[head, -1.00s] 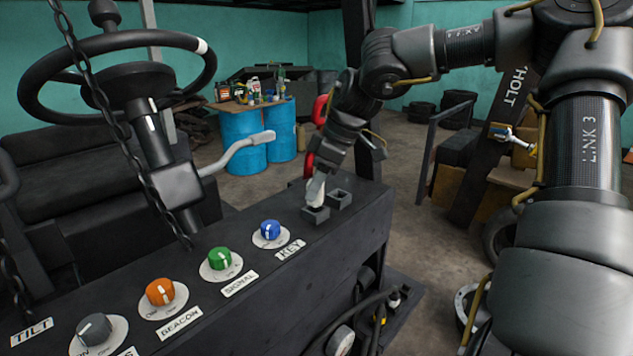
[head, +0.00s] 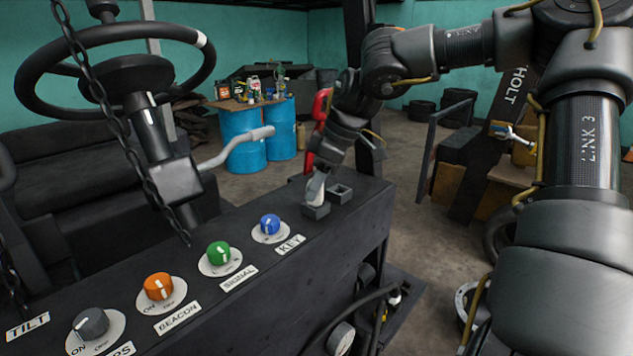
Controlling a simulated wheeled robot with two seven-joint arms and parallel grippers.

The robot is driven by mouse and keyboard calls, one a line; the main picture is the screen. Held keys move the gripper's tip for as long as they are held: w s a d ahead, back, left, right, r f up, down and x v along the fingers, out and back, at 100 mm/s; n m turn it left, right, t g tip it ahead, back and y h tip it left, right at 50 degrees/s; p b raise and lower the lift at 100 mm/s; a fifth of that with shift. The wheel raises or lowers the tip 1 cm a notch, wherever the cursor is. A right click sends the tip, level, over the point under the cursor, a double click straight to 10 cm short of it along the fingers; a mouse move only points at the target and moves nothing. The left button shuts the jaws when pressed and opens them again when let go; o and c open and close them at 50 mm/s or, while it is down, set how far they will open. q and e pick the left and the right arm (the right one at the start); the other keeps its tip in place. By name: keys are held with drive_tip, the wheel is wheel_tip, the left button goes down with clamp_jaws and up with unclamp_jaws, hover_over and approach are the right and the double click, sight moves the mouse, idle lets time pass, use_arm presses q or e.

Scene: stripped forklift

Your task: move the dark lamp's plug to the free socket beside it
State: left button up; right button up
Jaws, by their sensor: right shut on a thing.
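Two small dark square sockets stand side by side at the far right end of the black console top. My right gripper (head: 316,190) points down over the nearer socket (head: 316,212), with its pale fingertips at that socket's opening. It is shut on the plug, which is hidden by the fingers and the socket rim. I cannot tell how deep the plug sits. The other socket (head: 341,192), just behind and to the right, shows an empty opening. The dark lamp cannot be made out. My left gripper is not in view.
The console (head: 240,290) carries blue (head: 270,224), green (head: 219,252), orange (head: 158,286) and grey (head: 91,322) knobs in a row. A hanging chain (head: 126,140) and the steering wheel (head: 120,65) are at left. A red part (head: 318,120) stands behind my right wrist.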

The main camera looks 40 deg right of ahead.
drive_tip(key=o, duration=1.3)
drive_tip(key=shift+r, duration=0.1)
drive_tip(key=shift+s+d+r, duration=0.1)
drive_tip(key=shift+r, duration=0.25)
drive_tip(key=b+v, duration=0.3)
drive_tip(key=v, duration=0.7)
